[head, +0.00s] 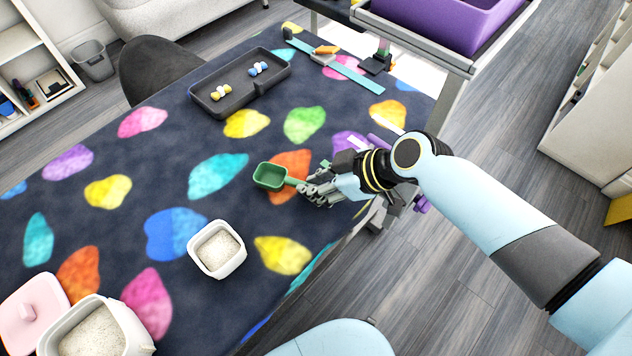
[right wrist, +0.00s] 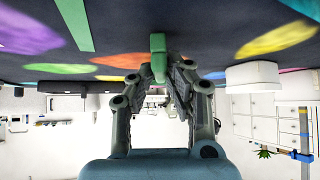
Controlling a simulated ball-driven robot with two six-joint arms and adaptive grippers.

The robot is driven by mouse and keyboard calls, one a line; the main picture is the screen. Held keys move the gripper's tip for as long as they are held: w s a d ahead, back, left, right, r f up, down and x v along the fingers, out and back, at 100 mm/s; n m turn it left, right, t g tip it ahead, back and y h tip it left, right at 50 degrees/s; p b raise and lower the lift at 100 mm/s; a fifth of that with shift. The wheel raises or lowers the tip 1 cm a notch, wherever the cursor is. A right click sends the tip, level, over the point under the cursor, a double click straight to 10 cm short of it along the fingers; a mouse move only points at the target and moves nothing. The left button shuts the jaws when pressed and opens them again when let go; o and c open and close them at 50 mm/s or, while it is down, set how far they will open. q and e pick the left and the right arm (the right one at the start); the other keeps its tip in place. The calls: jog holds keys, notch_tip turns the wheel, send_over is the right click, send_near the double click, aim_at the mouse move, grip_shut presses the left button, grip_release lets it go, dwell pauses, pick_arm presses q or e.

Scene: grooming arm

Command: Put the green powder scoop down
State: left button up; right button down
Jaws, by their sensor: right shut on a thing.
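The green powder scoop (head: 271,176) is at the middle of the table in the head view, its cup to the left and its handle to the right. My right gripper (head: 312,189) is shut on the handle. In the right wrist view the green scoop (right wrist: 158,55) sits between the fingertips of the right gripper (right wrist: 160,72), close to the dark tablecloth; I cannot tell whether it touches the cloth. My left gripper is not in view.
A small white tub (head: 217,249) of powder stands left of the scoop. A larger white tub (head: 95,330) and a pink lid (head: 33,312) are at the lower left. A dark tray (head: 236,101) lies behind. Cloth around the scoop is clear.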

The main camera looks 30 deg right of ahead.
jog(key=shift+f, duration=0.2)
jog(key=c, duration=1.3)
grip_release()
jog(key=shift+r, duration=0.1)
